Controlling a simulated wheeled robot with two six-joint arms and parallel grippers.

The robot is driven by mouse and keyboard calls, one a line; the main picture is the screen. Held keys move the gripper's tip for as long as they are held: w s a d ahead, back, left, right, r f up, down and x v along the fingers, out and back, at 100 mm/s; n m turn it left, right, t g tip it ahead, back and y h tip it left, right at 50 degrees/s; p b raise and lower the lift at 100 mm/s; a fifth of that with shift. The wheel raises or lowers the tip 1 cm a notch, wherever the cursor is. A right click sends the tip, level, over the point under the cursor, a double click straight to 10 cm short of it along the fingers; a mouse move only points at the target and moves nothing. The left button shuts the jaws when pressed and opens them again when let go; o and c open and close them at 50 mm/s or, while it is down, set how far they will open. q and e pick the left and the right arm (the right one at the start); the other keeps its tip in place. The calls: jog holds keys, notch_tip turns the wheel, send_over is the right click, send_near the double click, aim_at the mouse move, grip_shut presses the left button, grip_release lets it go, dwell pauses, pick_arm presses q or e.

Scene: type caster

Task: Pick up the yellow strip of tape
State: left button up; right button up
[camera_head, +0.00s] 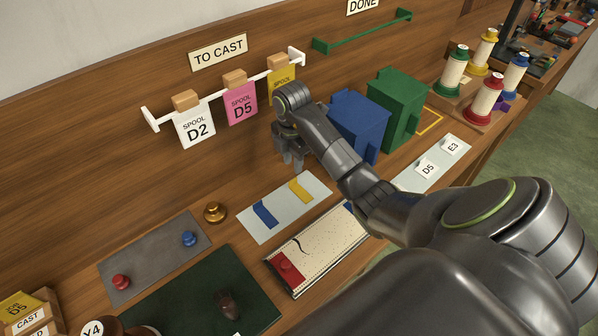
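The yellow strip of tape (301,190) lies on a pale grey sheet (283,222) in the middle of the bench, to the right of a similar blue strip (265,214). My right gripper (290,161) points down, above and behind the sheet, at its far edge in the picture. Its fingers look apart with nothing between them, and it is not touching the yellow strip. My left gripper is not in view.
A board with a red block (287,267) lies in front of the sheet. A brass knob (214,212) stands left of it. Blue (358,124) and green (399,106) boxes stand to the right. Cards hang on a white rail (153,121) behind my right gripper.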

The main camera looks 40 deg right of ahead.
aim_at(301, 191)
jog(key=shift+f+b, duration=0.95)
jog(key=shift+f, duration=0.4)
jog(key=shift+d+f, duration=0.1)
jog(key=shift+f, duration=1.8)
grip_shut()
